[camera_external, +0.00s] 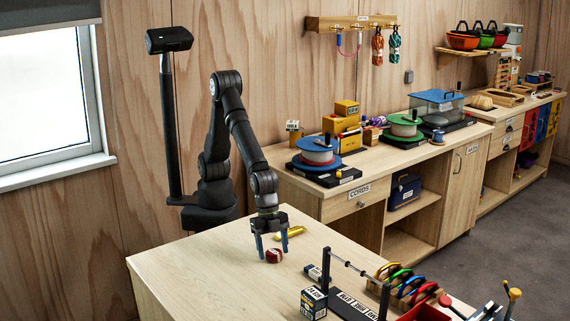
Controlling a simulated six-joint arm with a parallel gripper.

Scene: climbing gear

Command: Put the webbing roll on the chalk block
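A small red roll with a pale band, which looks like the webbing roll (275,257), sits on the near wooden table. My gripper (272,251) points down right over it, with its two blue fingers spread apart. The fingertips are beside or just behind the roll; I cannot tell whether they touch it. A small white and dark block (313,272) lies to the right of the roll and may be the chalk block, but its label is too small to read. Nothing is seen on top of it.
A yellow piece (290,233) lies just behind the gripper. A dark labelled box (314,303) stands in front of the block. A rack with a rail (350,266) and coloured carabiners (402,279) stand to the right. The table's left side is clear.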

